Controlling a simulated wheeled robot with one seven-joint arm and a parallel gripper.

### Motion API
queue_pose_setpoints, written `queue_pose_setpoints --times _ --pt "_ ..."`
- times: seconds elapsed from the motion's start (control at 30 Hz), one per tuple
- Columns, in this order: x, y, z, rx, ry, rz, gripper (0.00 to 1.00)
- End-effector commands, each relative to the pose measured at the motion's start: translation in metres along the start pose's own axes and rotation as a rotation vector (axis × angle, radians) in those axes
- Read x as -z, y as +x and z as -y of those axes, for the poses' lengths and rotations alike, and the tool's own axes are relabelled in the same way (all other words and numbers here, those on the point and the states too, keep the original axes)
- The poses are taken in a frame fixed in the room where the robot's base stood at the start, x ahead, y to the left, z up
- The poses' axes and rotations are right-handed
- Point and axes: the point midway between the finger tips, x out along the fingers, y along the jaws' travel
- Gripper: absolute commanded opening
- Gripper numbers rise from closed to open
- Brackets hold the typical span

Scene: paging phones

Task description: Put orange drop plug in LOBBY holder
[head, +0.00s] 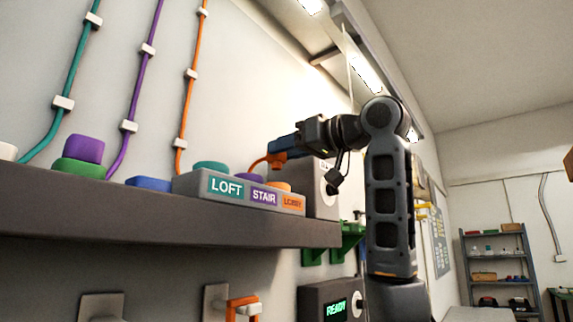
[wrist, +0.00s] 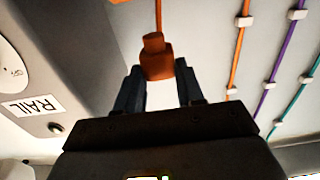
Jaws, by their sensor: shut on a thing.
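My gripper (head: 284,150) is shut on the orange drop plug (head: 277,160), above and behind the LOBBY end of the holder block. In the wrist view the orange plug (wrist: 157,62) sits between the two fingertips (wrist: 158,78), with an orange cord running up from it. In the head view a short orange cord bends from the plug down to the left. The LOBBY holder (head: 291,203) is the right end of a grey labelled block, with an orange piece showing on top. The plug is apart from it. STAIR (head: 263,196) and LOFT (head: 226,188) are to its left.
The block stands on a dark shelf (head: 150,215). A purple block (head: 85,148) on a green one (head: 78,167), and a blue one (head: 149,184), are to the left. A grey box (head: 318,190) stands right of the holder. Teal, purple and orange cords run up the wall.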

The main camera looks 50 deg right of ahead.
Motion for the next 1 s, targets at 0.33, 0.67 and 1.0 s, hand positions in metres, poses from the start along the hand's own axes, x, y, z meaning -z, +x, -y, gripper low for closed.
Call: queue_pose_setpoints --times 0.33,0.67,1.0 --pt "-0.036 0.001 0.000 -0.001 0.000 0.001 0.07" --pt "-0.040 0.000 0.000 -0.001 0.000 0.000 0.07" --pt "-0.045 0.000 0.000 -0.001 0.000 0.000 0.48"
